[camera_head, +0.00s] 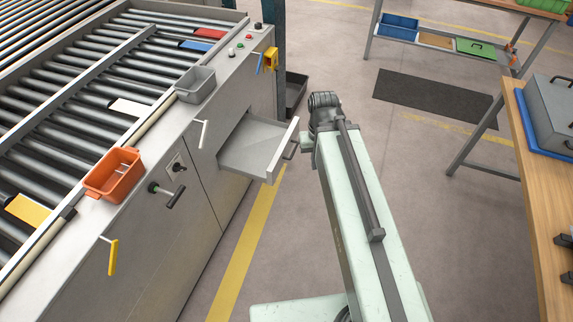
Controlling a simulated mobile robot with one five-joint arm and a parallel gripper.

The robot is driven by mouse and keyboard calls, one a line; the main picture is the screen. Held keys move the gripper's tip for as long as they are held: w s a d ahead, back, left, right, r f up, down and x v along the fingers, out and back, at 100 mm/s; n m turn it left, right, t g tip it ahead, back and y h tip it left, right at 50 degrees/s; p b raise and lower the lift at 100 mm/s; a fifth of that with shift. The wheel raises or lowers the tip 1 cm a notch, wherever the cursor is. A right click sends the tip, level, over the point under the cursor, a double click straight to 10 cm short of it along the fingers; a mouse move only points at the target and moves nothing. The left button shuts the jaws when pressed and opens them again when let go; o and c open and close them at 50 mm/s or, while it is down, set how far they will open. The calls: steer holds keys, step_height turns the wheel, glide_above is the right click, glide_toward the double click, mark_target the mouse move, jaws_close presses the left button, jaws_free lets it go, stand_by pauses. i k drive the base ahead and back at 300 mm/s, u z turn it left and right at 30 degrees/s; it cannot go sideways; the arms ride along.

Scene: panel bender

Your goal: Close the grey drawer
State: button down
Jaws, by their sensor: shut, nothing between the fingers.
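The grey drawer (252,148) is pulled out of the side of the grey roller machine (205,150). Its tray looks empty, and a dark handle (291,151) shows at its front panel. My arm stands just to the right of the drawer, with its dark far joint beyond the drawer's front corner. I cannot make out my gripper's fingers; the arm hides whatever is below that joint. No contact between my arm and the drawer can be made out.
An orange bin (113,174) and a grey bin (195,84) sit on the machine's edge. A yellow-handled lever (112,256) and a dark-handled knob (167,194) stick out from its side. A wooden bench (535,180) stands at the right. The floor between is mostly clear.

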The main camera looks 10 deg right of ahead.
mark_target(257, 149)
steer(key=z, duration=0.1)
steer(key=k, duration=0.5)
steer(key=u, duration=1.2)
steer(key=i, duration=1)
steer(key=z, duration=0.1)
